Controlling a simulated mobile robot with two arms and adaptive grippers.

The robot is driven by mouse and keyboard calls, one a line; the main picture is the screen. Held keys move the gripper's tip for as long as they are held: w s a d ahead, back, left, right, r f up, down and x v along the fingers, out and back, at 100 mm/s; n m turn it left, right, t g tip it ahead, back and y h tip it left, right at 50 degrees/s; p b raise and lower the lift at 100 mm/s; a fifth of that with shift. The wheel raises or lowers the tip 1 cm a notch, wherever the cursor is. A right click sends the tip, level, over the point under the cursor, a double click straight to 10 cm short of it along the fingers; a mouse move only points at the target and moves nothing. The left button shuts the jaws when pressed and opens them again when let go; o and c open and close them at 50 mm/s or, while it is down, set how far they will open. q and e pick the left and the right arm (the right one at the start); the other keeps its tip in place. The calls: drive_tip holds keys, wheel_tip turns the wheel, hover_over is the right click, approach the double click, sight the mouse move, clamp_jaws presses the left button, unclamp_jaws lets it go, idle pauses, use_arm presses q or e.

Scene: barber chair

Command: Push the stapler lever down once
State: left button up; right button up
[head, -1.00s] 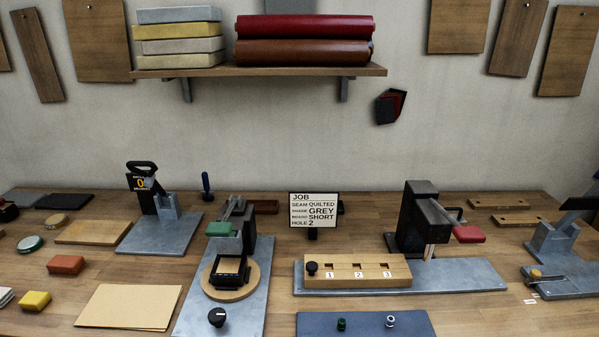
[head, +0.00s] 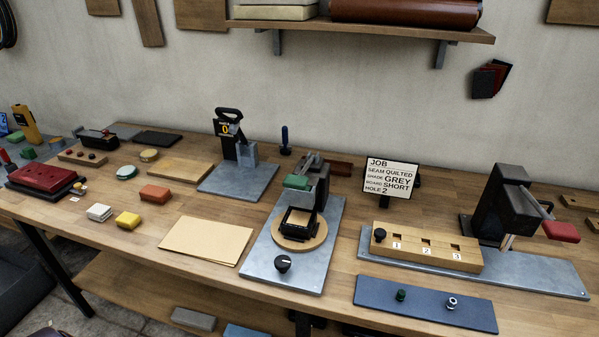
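No device in view carries a readable stapler label, so I cannot tell which one is the stapler. A press with a green-tipped lever (head: 297,182) stands on a grey plate (head: 318,255), over a round wooden disc holding a black frame (head: 299,222). A black press (head: 497,205) with a red-tipped lever (head: 561,231) stands at the right, behind a wooden block numbered 1 to 3 (head: 428,246). A black-handled device (head: 229,133) with a display showing 0 stands on another grey plate (head: 238,184). Both levers look raised. Neither of my grippers is in view.
A blue-grey mat (head: 425,306) holds two small fittings. Tan sheets (head: 207,240), coloured blocks and a red padded piece (head: 42,178) lie on the wooden bench (head: 130,250). A shelf (head: 360,32) hangs above.

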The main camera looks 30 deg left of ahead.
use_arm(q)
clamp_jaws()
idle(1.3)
